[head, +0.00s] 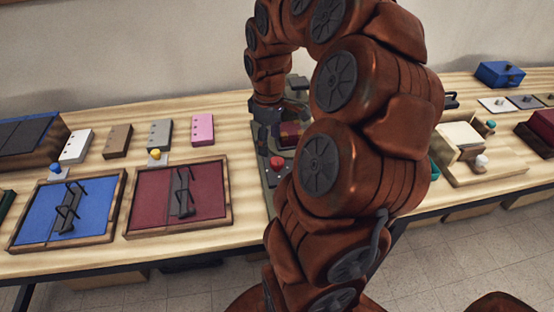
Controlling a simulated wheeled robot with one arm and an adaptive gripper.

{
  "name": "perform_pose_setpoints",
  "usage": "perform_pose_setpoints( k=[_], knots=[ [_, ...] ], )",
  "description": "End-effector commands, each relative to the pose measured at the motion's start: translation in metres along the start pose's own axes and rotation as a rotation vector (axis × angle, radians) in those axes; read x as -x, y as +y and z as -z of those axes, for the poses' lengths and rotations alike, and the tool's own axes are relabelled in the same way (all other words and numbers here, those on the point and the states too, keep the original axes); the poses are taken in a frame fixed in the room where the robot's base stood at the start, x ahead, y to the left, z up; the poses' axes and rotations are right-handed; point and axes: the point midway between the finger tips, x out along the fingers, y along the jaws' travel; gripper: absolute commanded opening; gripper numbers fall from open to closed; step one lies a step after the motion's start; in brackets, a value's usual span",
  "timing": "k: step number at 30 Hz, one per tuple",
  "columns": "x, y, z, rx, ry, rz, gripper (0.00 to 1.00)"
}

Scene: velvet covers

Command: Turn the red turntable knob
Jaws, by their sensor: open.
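A round red knob (277,162) sits on a grey-green base plate (268,181) near the middle of the table. It looks like the turntable knob, but my arm hides the plate's right side. My gripper (279,128) points down just behind the red knob and is apart from it in the picture. Its jaws are open. A dark red block (290,129) shows at the fingers, partly hidden by them and my arm. I cannot tell whether the fingers touch it.
A blue tray (116,208) and a dark red tray (224,212), each with a black rack, lie left of the plate. Several small boxes, one pink (202,130), stand behind them. A wooden fixture with a white knob (481,161) is at right. My arm blocks the centre-right view.

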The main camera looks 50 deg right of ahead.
Motion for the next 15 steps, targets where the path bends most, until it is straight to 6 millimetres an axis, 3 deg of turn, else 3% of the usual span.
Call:
perform_pose_setpoints(
  k=[4,8,15],
  knots=[
    [-0.007,0.023,-0.009,-0.001,0.004,-0.008,0.68],
    [-0.015,0.027,-0.011,0.002,0.001,-0.008,0.68],
    [-0.046,0.026,-0.011,0.001,-0.002,-0.004,0.68]
  ],
)
